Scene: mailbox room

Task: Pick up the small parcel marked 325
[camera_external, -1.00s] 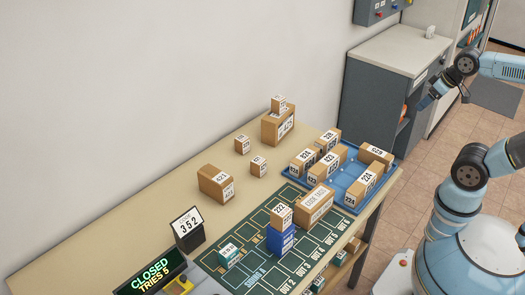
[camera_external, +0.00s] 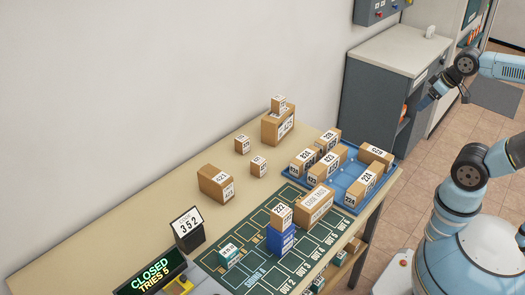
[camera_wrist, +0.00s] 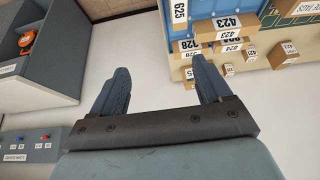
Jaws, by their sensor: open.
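Three small brown parcels stand at the far part of the table: one (camera_external: 242,144) near the wall, one (camera_external: 258,165) to its right, and one (camera_external: 278,104) on top of a larger brown box (camera_external: 274,128). Their labels are too small to read surely, so I cannot tell which is 325. My gripper (camera_external: 427,101) is at the upper right, well away from these parcels, by the grey cabinet.
A blue tray (camera_external: 335,186) at the table's right end holds several labelled boxes. A brown box (camera_external: 215,184) stands left of it. A parcel marked 222 (camera_external: 281,215) sits on a blue block (camera_external: 281,240). A grey cabinet (camera_external: 385,95) is behind.

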